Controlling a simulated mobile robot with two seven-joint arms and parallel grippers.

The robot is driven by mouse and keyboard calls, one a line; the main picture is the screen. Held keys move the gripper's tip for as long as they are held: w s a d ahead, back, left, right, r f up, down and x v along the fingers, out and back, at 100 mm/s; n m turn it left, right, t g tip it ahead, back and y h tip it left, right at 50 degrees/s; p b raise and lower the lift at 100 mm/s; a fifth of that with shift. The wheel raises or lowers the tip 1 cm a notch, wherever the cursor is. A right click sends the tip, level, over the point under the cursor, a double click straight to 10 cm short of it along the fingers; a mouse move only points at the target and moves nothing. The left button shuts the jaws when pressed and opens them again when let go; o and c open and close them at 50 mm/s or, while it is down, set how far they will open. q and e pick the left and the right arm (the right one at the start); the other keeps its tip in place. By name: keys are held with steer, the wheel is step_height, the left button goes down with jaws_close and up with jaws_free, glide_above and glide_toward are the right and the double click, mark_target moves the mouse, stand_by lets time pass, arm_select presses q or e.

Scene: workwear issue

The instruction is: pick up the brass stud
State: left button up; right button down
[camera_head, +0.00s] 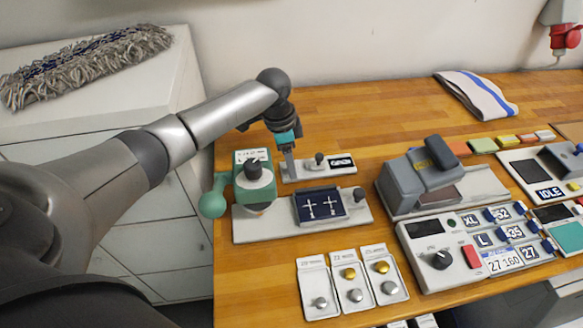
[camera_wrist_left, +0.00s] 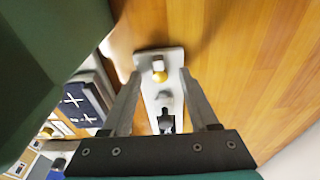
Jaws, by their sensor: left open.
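A brass stud (camera_wrist_left: 159,75) sits on a narrow light-grey plate (camera_wrist_left: 146,56) in the left wrist view. My left gripper (camera_wrist_left: 159,82) is open, with one finger on each side of the plate and the stud showing between the tips. I cannot tell how far the tips are above the plate. In the head view my left gripper (camera_head: 290,174) points down over the left end of that plate (camera_head: 330,170) and hides the stud there. Other brass studs (camera_head: 350,273) lie in small white trays (camera_head: 319,260) at the front. My right gripper is not in view.
A green press (camera_head: 253,183) with a round handle stands close beside my left gripper. A dark blue pad (camera_head: 321,205) is in front. A grey machine (camera_head: 413,185) and a control box (camera_head: 477,280) stand to the right. Bare wood lies behind the plate.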

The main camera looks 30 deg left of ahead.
arm_select(q)
jaws_close()
stand_by(0.5)
